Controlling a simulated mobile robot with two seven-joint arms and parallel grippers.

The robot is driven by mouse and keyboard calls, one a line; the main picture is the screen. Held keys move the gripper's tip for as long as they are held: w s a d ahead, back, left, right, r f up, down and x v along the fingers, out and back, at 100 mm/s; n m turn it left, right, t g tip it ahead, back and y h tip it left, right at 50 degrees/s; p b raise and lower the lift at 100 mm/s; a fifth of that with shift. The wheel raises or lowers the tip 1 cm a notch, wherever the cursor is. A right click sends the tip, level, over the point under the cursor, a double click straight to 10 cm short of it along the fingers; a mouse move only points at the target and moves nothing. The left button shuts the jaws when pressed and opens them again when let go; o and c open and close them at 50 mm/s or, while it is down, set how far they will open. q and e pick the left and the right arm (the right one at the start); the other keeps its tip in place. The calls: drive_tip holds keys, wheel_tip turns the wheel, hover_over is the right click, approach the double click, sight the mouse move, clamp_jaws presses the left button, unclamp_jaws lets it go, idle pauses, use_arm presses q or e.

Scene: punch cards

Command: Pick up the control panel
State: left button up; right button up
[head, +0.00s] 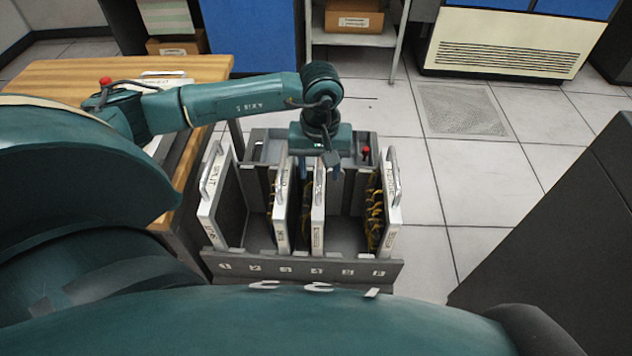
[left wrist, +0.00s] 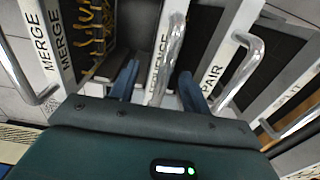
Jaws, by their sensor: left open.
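Several white-edged control panels with metal handles stand upright in a grey slotted rack (head: 300,270). From left to right in the head view are the "SPLIT" panel (head: 212,205), the "PAIR" panel (head: 281,205), a panel ending in "ENCE" (head: 318,210) and the "MERGE" panel (head: 391,200). My left gripper (head: 320,168) points down over the "ENCE" panel. In the left wrist view its blue fingers (left wrist: 160,85) are open, one on each side of that panel's handle (left wrist: 170,45). Contact cannot be told. My right gripper is not in view.
The "PAIR" handle (left wrist: 245,65) stands close beside one finger. A wooden table (head: 190,70) is left of the rack. Tiled floor (head: 480,190) is clear to the right, with a dark cabinet (head: 570,220) beyond. Yellow wires (head: 374,215) fill the "MERGE" panel's side.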

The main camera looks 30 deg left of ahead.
use_arm(q)
drive_tip(key=shift+f, duration=0.7)
drive_tip(key=shift+c, duration=0.5)
clamp_jaws()
idle(0.3)
drive_tip(key=shift+w+r, duration=0.2)
